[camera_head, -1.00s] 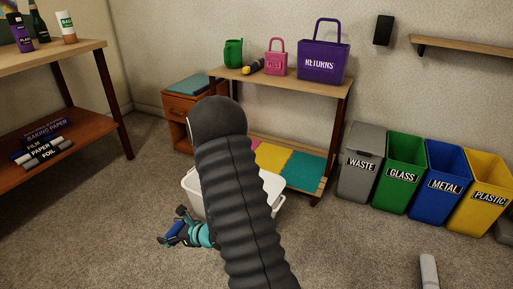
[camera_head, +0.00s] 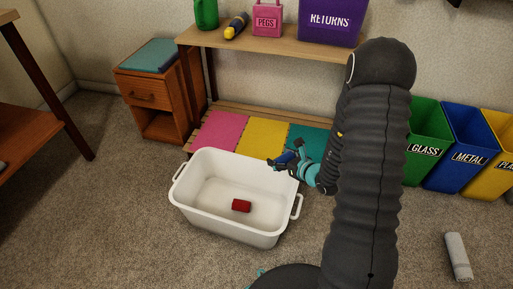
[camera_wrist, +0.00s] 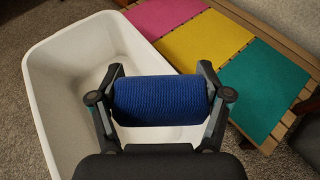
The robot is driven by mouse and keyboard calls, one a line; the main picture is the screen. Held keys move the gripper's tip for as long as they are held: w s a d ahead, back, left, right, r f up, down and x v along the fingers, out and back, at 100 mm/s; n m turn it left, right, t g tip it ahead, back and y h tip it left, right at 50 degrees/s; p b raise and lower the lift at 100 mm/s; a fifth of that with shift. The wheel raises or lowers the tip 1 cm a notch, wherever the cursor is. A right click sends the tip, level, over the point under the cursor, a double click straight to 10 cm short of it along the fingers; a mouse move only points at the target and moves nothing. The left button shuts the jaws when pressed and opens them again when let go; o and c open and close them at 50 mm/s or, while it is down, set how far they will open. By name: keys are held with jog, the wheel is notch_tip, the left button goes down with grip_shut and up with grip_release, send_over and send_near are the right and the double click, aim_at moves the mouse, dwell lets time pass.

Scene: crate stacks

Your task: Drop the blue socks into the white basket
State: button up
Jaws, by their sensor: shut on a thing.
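The white basket (camera_head: 183,205) stands on the carpet in the middle of the head view, with a dark red roll (camera_head: 241,206) on its floor. My gripper (camera_head: 281,161) is at the basket's right back rim, higher than the rim. It is shut on the blue socks (camera_wrist: 160,99), a rolled knitted bundle held crosswise between the fingers in the wrist view. In the head view the blue socks (camera_head: 286,157) show small at the fingertips. In the wrist view the white basket (camera_wrist: 38,75) lies behind and left of the socks, partly hidden by them and my gripper.
A slatted shelf with pink (camera_head: 221,131), yellow (camera_head: 262,137) and teal (camera_head: 308,141) mats is right behind the basket. A wooden cabinet (camera_head: 158,95) stands at the left back. Green (camera_head: 425,140) and blue (camera_head: 463,146) bins stand at right. A grey roll (camera_head: 457,256) lies on the carpet.

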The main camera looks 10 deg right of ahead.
jog(key=w+a+n+g+y, duration=0.3)
jog(key=a+n+g+y, duration=0.15)
jog(key=a, duration=0.45)
jog(key=s+a+f+n+g+y+b, duration=0.2)
jog(key=s+a+f+n+g+b, duration=0.1)
jog(key=a+f+n+g, duration=0.5)
jog(key=shift+s+a, duration=0.1)
jog(key=o, duration=0.9)
jog(key=v, duration=1.2)
